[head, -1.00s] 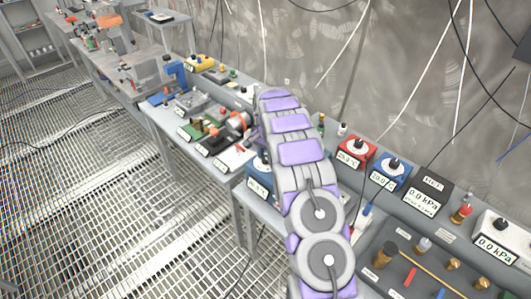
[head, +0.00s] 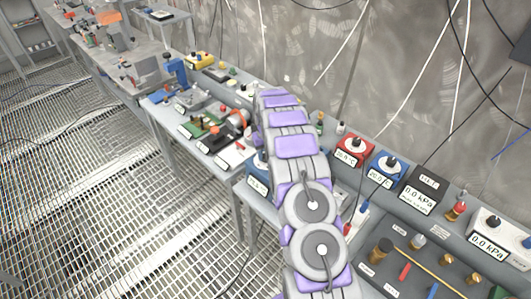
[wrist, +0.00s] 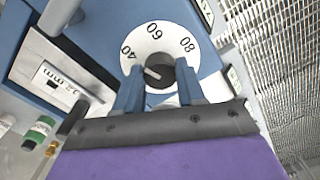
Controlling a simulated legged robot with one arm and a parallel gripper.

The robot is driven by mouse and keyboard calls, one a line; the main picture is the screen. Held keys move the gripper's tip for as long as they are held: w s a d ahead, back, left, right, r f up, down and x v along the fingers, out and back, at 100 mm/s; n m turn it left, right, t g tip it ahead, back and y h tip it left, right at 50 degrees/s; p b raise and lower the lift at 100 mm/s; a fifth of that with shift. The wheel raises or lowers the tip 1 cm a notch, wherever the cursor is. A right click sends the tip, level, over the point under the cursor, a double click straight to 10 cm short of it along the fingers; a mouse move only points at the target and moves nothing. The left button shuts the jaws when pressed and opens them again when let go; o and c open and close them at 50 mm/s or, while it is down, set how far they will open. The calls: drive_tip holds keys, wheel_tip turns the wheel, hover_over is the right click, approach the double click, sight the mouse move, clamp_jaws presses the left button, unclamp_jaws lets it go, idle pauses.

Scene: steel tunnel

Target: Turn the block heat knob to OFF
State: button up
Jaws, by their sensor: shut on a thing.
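The block heat knob (wrist: 166,66) is dark with a white pointer line and sits on a white dial (wrist: 170,36) marked 40, 60 and 80. The pointer points left, roughly toward the 40. No OFF mark shows; the lower part of the dial is hidden by my gripper. My gripper (wrist: 160,84) is shut on the knob, one blue-grey finger on each side. The dial is on a blue unit (wrist: 100,25). In the head view, a blue unit (head: 256,180) shows partly behind my arm, and my gripper is hidden there.
A white label panel (wrist: 62,88) and a green-capped bottle (wrist: 40,130) lie left of the dial in the wrist view. In the head view, red (head: 352,151) and blue (head: 384,170) dial units stand right of my arm. The grated floor (head: 100,210) is open at left.

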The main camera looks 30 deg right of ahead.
drive_tip(key=n, duration=0.3)
drive_tip(key=n+p, duration=0.1)
drive_tip(key=n, duration=0.3)
drive_tip(key=shift+w+d+r, duration=0.1)
drive_tip(key=shift+w+r, duration=0.05)
drive_tip(key=shift+r, duration=0.05)
drive_tip(key=n, duration=0.4)
drive_tip(key=shift+n+p, duration=0.35)
drive_tip(key=shift+n, duration=1.35)
drive_tip(key=o, duration=1)
drive_tip(key=shift+f, duration=0.15)
drive_tip(key=shift+o, duration=0.2)
wheel_tip(320, 180, up, 17)
